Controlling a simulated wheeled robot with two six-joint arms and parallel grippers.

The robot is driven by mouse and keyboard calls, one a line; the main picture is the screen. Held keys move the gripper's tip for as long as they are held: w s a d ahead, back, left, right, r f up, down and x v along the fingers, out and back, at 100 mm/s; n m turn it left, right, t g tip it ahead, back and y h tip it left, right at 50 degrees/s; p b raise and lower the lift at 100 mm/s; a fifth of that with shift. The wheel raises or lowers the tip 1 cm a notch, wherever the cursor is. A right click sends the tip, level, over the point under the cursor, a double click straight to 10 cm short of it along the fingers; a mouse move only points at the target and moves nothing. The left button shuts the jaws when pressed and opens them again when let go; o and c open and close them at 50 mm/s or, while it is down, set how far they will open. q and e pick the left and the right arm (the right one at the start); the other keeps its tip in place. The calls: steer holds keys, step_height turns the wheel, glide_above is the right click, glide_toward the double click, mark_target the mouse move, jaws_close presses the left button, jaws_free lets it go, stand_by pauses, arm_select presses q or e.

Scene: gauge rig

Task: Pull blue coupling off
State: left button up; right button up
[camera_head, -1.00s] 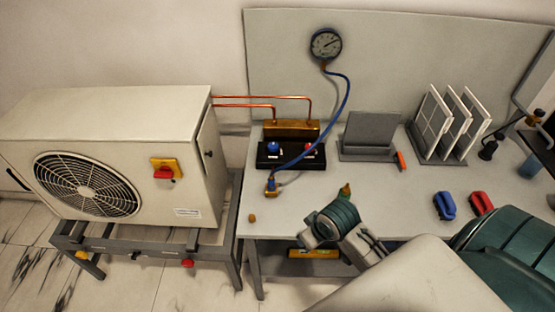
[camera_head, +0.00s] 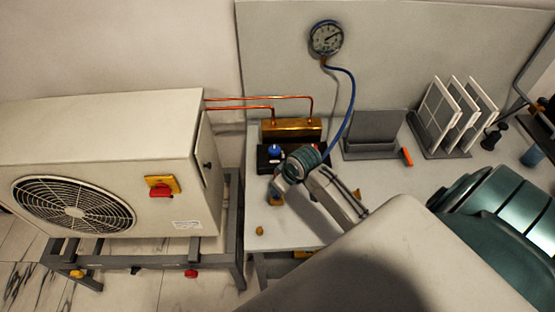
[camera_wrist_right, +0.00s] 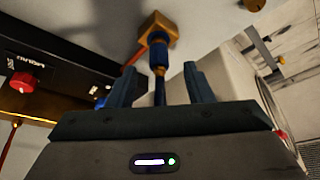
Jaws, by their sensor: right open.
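The blue coupling (camera_wrist_right: 158,52) sits on a brass fitting (camera_wrist_right: 158,24) in the right wrist view, with the blue hose (camera_wrist_right: 159,92) running from it back between my fingers. My right gripper (camera_wrist_right: 160,69) is open, one finger on each side of the hose, its fingertips just short of the coupling and not closed on it. In the head view my right wrist is over the black block's front edge; the brass fitting (camera_head: 277,200) shows below it, and the coupling is mostly hidden. The hose hangs from the gauge (camera_head: 326,38). My left gripper is not in view.
The black block with a blue knob (camera_head: 274,151) and a red knob (camera_wrist_right: 22,84) stands beside the fitting. A brass manifold (camera_head: 291,130) with copper pipes is behind. A fan unit (camera_head: 110,150) stands left. A small orange cap (camera_head: 260,231) lies near the table edge.

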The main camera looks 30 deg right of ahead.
steer(key=x, duration=0.4)
steer(key=shift+w+r+p, duration=0.1)
steer(key=shift+w+p, duration=0.1)
steer(key=shift+p, duration=0.15)
steer(key=shift+f, duration=0.35)
steer(key=c, duration=0.4)
jaws_close()
steer(key=shift+c, duration=2)
jaws_free()
jaws_close()
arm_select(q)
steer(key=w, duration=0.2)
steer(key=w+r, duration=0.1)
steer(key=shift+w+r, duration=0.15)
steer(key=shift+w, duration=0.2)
arm_select(e)
steer(key=shift+r, duration=0.1)
